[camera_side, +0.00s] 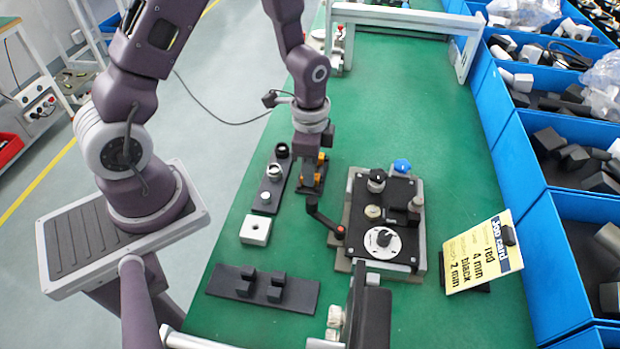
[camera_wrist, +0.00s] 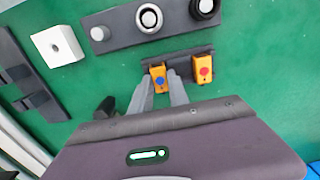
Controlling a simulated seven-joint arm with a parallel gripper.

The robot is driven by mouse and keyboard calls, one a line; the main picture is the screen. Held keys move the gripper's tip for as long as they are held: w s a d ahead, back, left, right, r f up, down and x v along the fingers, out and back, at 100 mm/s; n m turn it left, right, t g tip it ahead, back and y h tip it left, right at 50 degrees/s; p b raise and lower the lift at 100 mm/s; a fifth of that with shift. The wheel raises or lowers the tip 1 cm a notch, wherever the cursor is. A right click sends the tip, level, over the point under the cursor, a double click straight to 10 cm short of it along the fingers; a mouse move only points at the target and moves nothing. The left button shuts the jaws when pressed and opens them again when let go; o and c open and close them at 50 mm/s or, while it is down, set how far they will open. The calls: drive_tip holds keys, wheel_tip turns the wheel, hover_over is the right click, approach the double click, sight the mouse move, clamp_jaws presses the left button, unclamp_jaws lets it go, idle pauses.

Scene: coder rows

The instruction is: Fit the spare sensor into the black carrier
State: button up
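Two orange sensors stand in a dark holder (camera_wrist: 186,58): one with a blue dot (camera_wrist: 157,84) and one with a red dot (camera_wrist: 204,77). My gripper (camera_wrist: 160,78) points down at the holder, its fingers on either side of the blue-dotted sensor. Whether they press on it I cannot tell. In the side view my gripper (camera_side: 311,181) partly hides both sensors. A dark plate (camera_side: 226,279) at the front bears two black notched blocks (camera_side: 275,288). A black-topped unit (camera_side: 400,232) with knobs stands to the right. Which of these is the black carrier I cannot tell for certain.
A grey strip (camera_side: 262,203) with round parts lies left of the holder. A white block (camera_side: 255,230) is in front of it. A crank handle (camera_side: 322,218) juts from the unit. A yellow job card (camera_side: 480,254) and blue bins (camera_side: 540,215) are right.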

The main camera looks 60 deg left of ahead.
clamp_jaws()
drive_tip(key=shift+r, duration=3.55)
drive_tip(key=w+d+r, duration=0.4)
drive_tip(key=d+r, duration=0.1)
drive_tip(key=d, duration=0.5)
drive_tip(key=w+d+f, duration=0.1)
drive_tip(key=d, duration=0.1)
drive_tip(key=w+d+f, duration=0.1)
drive_tip(key=d, duration=0.2)
drive_tip(key=w+d+f, duration=0.1)
drive_tip(key=d+f, duration=0.1)
drive_tip(key=d, duration=0.1)
drive_tip(key=shift+d+f, duration=0.1)
drive_tip(key=shift+d, duration=0.1)
drive_tip(key=shift+f, duration=0.45)
drive_tip(key=shift+f, duration=1)
